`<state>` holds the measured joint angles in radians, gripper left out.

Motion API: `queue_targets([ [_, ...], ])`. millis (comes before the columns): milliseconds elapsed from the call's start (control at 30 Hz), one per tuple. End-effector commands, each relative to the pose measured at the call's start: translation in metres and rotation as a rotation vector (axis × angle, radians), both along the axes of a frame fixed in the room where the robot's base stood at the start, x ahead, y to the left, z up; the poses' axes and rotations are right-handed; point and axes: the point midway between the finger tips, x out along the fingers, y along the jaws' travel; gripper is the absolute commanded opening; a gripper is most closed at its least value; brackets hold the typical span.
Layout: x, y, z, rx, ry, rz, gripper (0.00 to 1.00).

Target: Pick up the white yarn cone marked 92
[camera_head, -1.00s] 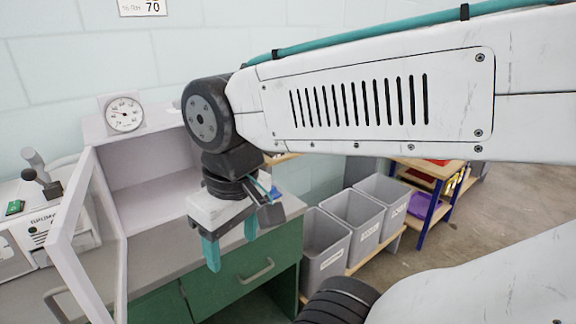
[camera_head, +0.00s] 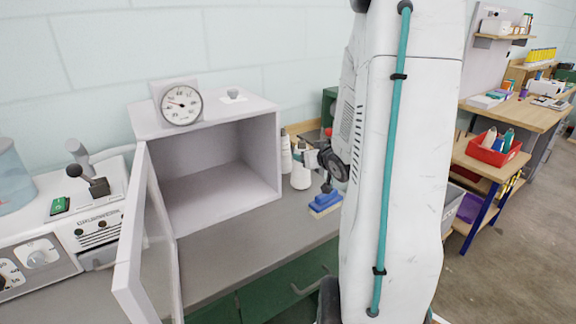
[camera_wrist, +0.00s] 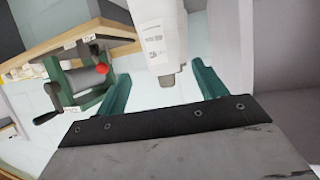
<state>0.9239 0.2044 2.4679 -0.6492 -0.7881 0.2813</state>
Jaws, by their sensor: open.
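In the wrist view a white yarn cone (camera_wrist: 153,35) with a printed label stands just past my gripper (camera_wrist: 158,70), in line with the gap between its two teal fingers. The fingers are spread and hold nothing. The label is too small to read, so I cannot tell whether it says 92. In the head view two white cones show beside the cabinet, one further back (camera_head: 286,154) and one nearer (camera_head: 300,172). My gripper is close to the right of them, mostly hidden by my arm.
An open pale cabinet (camera_head: 224,182) with a dial gauge (camera_head: 182,104) on top stands left of the cones. A blue block (camera_head: 325,203) lies on the grey counter (camera_head: 235,243) in front. A hand-cranked device (camera_wrist: 78,82) is at left in the wrist view.

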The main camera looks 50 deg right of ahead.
Motion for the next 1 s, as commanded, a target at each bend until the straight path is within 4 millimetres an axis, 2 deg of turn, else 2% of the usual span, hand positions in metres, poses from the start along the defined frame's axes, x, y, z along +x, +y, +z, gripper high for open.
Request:
queue_targets([
  [167, 0.007, -0.009, -0.007, 0.004, -0.038, 0.009, 0.71],
  [633, 0.061, -0.026, -0.028, 0.001, -0.037, 0.008, 0.71],
  [967, 0.066, -0.030, -0.030, 0.001, -0.037, 0.005, 0.71],
  [1000, 0.066, -0.030, -0.030, 0.002, -0.036, 0.005, 0.60],
])
